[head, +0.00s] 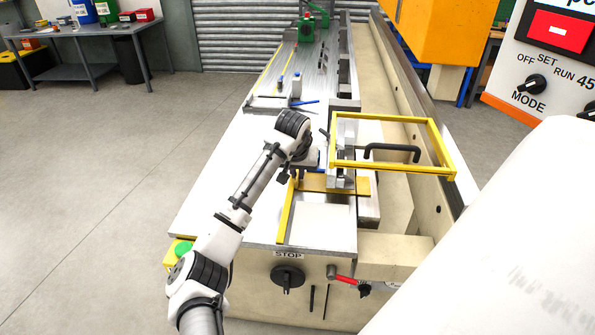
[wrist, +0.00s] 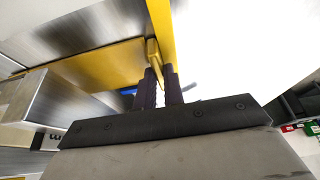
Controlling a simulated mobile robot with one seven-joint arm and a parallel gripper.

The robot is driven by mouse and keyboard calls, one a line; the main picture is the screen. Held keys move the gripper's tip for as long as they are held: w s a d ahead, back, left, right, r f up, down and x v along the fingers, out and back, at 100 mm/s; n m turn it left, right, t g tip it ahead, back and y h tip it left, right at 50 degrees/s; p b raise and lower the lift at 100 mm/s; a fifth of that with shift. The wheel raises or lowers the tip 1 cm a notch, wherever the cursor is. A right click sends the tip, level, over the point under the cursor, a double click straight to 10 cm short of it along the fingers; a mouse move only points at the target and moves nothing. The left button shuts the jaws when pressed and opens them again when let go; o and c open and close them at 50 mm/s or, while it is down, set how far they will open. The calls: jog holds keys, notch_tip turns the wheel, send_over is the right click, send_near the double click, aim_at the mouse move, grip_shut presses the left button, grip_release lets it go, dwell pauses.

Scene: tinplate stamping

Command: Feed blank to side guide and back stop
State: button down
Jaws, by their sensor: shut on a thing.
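The gold-coloured blank (head: 330,184) lies flat on the press bed, reaching rightward below the die block (head: 345,150). The yellow side guide (head: 286,212) runs towards the front at the blank's left end, and the two look close together. In the wrist view, the blank (wrist: 90,65) meets the side guide (wrist: 161,22) near my fingertips. My gripper (head: 296,175) is shut at the blank's left end; its dark fingers (wrist: 161,82) show in the wrist view. The exact grip is partly hidden. The back stop cannot be made out clearly.
A yellow guard frame (head: 392,172) with a black handle stands to the right of my gripper. A bright square plate (head: 322,222) lies in front of the blank. A red-handled lever (head: 345,281) sticks out at the front. The floor to the left is clear.

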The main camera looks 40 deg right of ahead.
jog(key=shift+w, duration=0.1)
dwell(0.3)
jog(key=c, duration=1.4)
grip_release()
jog(key=shift+c, duration=0.2)
jog(key=b+v, duration=0.2)
jog(key=v, duration=1.2)
jog(key=shift+b, duration=0.4)
jog(key=shift+d, duration=0.1)
